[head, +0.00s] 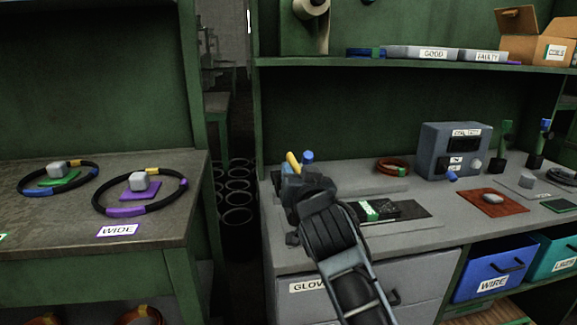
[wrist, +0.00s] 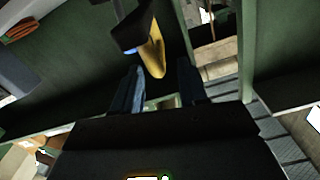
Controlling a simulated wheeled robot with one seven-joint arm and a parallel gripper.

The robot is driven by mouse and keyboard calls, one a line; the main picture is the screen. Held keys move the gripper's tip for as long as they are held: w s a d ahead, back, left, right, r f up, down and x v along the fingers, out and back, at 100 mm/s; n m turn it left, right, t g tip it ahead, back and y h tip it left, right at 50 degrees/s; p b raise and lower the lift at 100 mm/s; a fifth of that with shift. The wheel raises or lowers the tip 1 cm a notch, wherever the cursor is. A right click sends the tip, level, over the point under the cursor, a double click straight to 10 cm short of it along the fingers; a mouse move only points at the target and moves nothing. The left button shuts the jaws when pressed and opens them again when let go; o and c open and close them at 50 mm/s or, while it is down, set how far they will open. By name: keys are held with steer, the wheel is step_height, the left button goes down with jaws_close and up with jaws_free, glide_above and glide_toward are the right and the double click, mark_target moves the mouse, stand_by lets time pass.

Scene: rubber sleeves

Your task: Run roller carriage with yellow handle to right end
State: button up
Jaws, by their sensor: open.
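The yellow handle (head: 293,161) sticks up just behind my gripper (head: 302,182) at the left end of the right-hand bench, beside a blue knob (head: 308,156). My gripper and wrist hide the carriage below the handle. In the wrist view the yellow handle (wrist: 154,52) hangs from a dark part (wrist: 139,30). Its free end lies in line with the gap between the fingertips of my open gripper (wrist: 160,75). I cannot tell how deep it sits between them, and no finger is seen touching it.
A low grey slab (head: 372,181) runs right from behind my gripper. A dark mat (head: 418,213) with a green-banded black piece (head: 373,209) lies in front of it. A red-brown ring (head: 394,166) and a grey control box (head: 450,150) stand further right.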

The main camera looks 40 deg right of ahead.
steer(key=shift+x, duration=2.35)
jaws_close()
